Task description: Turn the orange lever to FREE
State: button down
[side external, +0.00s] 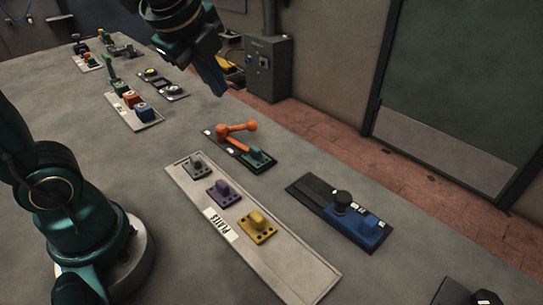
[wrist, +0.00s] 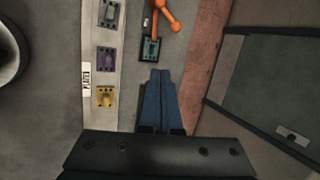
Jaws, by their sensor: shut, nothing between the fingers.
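The orange lever (side external: 237,128) stands on a dark base plate (side external: 262,167) in the middle of the table, its arm reaching right in the side view. A teal block (side external: 260,154) sits at the near end of the same plate. The lever also shows at the top of the wrist view (wrist: 167,17), partly cut off, with the teal block (wrist: 150,48) below it. My gripper (side external: 220,88) is shut and empty, above the table and behind the lever in the side view. Its blue fingers (wrist: 160,78) point toward the teal block in the wrist view. The FREE marking is not readable.
A long plate tray labelled PLATES (side external: 290,270) holds grey, purple and yellow pieces beside the lever. A dark panel with a black knob and blue block (side external: 318,190) lies to the right. Several colored blocks on a plate (side external: 150,125) stand further back.

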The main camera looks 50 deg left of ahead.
jog(key=w+a+f+m+g+y, duration=0.1)
jog(key=w+a+f+m, duration=0.15)
jog(key=w+m, duration=0.4)
jog(key=g, duration=0.2)
send_near(254, 129)
jog(key=shift+m+y, duration=0.4)
jog(key=shift+m, duration=0.05)
jog(key=f, duration=0.5)
jog(key=a+f, duration=0.1)
jog(key=f, duration=0.1)
jog(key=shift+w+a+f, duration=0.1)
jog(key=shift+w+f, duration=0.05)
jog(key=shift+f, duration=0.1)
